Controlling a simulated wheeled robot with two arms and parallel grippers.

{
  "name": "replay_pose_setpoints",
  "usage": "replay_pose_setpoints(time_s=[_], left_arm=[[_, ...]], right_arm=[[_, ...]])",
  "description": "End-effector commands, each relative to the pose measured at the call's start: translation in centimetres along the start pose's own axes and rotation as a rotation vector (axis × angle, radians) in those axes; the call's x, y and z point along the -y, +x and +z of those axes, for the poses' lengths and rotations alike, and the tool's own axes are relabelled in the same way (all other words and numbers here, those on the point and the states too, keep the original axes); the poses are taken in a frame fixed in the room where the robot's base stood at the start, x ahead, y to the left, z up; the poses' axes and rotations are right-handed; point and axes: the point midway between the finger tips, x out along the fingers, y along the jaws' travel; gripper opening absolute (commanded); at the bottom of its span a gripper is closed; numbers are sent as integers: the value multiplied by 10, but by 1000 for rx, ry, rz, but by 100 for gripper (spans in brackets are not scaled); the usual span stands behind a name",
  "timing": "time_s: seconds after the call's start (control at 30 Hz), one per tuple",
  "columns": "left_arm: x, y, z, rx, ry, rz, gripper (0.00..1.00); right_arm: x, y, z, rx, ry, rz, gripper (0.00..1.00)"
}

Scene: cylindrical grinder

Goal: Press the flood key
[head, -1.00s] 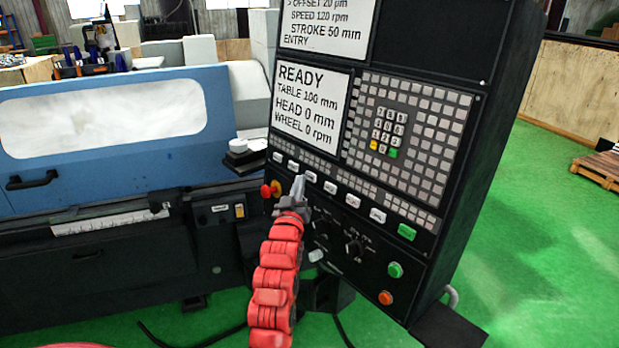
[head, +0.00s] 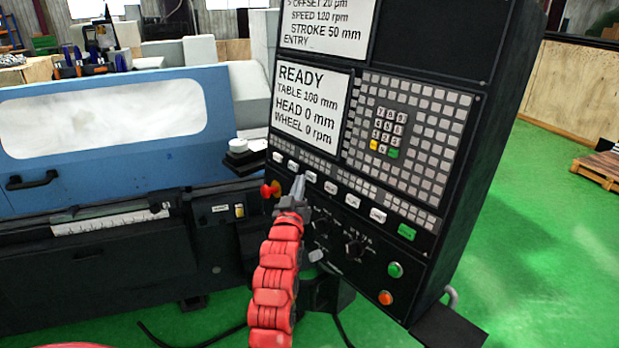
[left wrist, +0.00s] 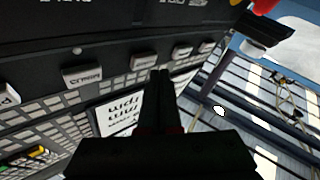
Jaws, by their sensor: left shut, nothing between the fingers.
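A slanted row of white labelled keys (head: 330,188) runs across the black control panel below the screen and small grey keys, ending in a green key (head: 406,232). The labels are too small for me to tell which key is the flood key. My left gripper (head: 298,182) is shut and empty, its tip in front of the left part of this row. In the left wrist view the shut fingers (left wrist: 160,76) point at the panel, with white keys (left wrist: 145,59) on both sides. I cannot tell whether the tip touches the panel. My right gripper is not in view.
The screen (head: 310,104) reads READY. A red knob (head: 265,190) sits just left of my gripper. Round green (head: 395,270) and orange (head: 385,297) buttons are lower right. The blue grinder cover (head: 110,130) stands at left. Green floor is open at right.

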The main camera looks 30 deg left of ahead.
Motion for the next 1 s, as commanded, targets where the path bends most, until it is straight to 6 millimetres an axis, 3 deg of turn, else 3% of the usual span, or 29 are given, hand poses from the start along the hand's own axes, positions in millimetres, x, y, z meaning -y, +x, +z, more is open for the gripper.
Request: replay_pose_setpoints(time_s=[1.0], left_arm=[[-4,6,4,0,0,0,0]], right_arm=[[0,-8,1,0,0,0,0]])
